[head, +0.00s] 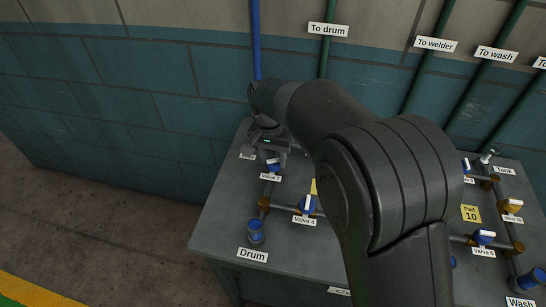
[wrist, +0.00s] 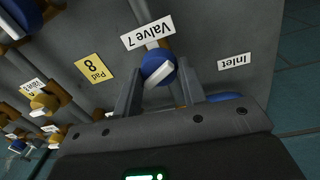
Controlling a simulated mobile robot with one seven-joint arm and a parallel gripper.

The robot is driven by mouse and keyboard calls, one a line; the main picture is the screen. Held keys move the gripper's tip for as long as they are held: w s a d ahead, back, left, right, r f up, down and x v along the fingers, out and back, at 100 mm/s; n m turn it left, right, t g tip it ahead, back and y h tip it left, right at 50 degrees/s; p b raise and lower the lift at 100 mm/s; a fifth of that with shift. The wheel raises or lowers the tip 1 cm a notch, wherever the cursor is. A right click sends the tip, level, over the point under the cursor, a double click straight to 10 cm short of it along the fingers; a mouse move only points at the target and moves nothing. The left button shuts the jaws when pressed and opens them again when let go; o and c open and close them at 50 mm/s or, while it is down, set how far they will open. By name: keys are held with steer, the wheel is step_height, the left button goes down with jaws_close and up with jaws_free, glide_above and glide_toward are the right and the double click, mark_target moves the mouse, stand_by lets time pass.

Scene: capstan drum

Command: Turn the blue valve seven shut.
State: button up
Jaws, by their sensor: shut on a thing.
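Valve 7 (wrist: 153,63) is a blue round knob with a white bar handle (wrist: 158,74), on a grey panel next to its "Valve 7" label (wrist: 148,32), which reads upside down in the wrist view. The bar lies at a slant, roughly across the pipe. My gripper (wrist: 157,76) has one finger on each side of the knob and is shut on it. In the head view my gripper (head: 268,146) is just above valve 7 (head: 274,163), and my arm hides part of the bench.
Valve 4 (head: 308,204) and the blue Drum outlet (head: 255,231) stand nearer on the bench. Valve 6 (head: 484,238) and other valves are to the right. A "Pad 8" label (wrist: 93,68) and "Inlet" label (wrist: 234,61) flank valve 7. The wall (head: 120,100) is behind.

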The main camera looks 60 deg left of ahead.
mark_target(272, 159)
steer(key=m, duration=0.5)
steer(key=shift+m, duration=0.3)
stand_by(0.4)
steer(key=o, duration=1)
steer(key=r, duration=0.7)
steer(key=a+r, duration=0.1)
steer(key=r, duration=0.2)
steer(key=shift+r, duration=0.4)
steer(key=shift+d, duration=0.1)
